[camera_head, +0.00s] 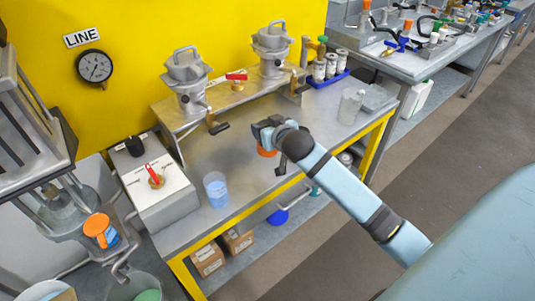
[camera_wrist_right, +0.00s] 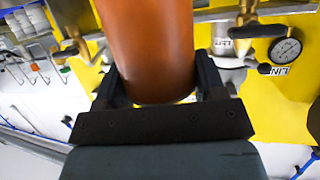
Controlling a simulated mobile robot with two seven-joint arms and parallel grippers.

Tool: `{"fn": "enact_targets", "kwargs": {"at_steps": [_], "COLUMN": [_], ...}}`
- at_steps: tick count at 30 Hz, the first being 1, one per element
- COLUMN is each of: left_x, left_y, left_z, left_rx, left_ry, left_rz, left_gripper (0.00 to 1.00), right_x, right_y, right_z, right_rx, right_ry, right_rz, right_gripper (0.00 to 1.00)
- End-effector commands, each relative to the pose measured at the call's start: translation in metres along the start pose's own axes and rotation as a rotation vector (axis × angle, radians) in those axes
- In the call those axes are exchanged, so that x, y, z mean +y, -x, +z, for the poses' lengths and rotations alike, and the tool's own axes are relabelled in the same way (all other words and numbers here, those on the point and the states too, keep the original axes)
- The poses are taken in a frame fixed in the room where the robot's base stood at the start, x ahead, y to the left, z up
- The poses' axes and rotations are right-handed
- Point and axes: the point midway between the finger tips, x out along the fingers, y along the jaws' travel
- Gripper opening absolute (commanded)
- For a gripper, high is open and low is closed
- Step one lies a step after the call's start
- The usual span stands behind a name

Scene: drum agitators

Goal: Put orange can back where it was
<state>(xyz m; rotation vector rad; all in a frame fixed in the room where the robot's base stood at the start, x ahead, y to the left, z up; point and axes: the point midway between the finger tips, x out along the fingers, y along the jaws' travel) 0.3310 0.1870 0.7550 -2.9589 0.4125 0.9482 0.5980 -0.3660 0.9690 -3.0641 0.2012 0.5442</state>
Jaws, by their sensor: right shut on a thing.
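The orange can (camera_wrist_right: 150,45) fills the middle of the right wrist view, standing between the two dark fingers. My right gripper (camera_wrist_right: 160,88) is shut on it. In the head view my right gripper (camera_head: 268,133) is over the metal workbench (camera_head: 235,160), and only a small part of the orange can (camera_head: 266,152) shows below it. Whether the can touches the bench top cannot be told. My left gripper is not in view.
A cup of blue liquid (camera_head: 216,190) stands left of my gripper. Two metal drum agitators (camera_head: 187,80) stand along the back. A clear bottle (camera_head: 350,106) and a blue tray (camera_head: 328,80) of jars are on the right. A switch box (camera_head: 160,190) is on the left.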

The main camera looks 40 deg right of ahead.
Motion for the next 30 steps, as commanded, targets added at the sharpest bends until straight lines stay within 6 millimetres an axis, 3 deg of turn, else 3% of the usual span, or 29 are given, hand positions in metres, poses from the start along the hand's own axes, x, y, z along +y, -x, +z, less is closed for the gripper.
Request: {"fn": "enact_targets", "kwargs": {"at_steps": [1,4,14,20,30], "left_x": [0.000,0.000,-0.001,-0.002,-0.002], "left_y": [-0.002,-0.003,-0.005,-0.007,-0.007], "left_z": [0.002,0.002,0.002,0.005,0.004], "left_rx": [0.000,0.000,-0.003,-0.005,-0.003], "left_ry": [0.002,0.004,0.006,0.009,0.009], "left_rz": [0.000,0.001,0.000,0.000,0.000], "left_gripper": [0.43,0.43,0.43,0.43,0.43], "right_x": [0.000,0.000,0.000,0.000,0.000], "right_y": [-0.005,-0.012,-0.021,-0.031,-0.033], "right_z": [0.015,0.033,0.058,0.086,0.090], "right_rx": [-0.005,-0.002,0.000,-0.002,0.001], "right_ry": [0.000,0.000,0.001,0.001,-0.001], "right_rz": [0.001,0.001,0.000,0.000,0.000], "right_gripper": [0.24,0.24,0.24,0.24,0.24]}}
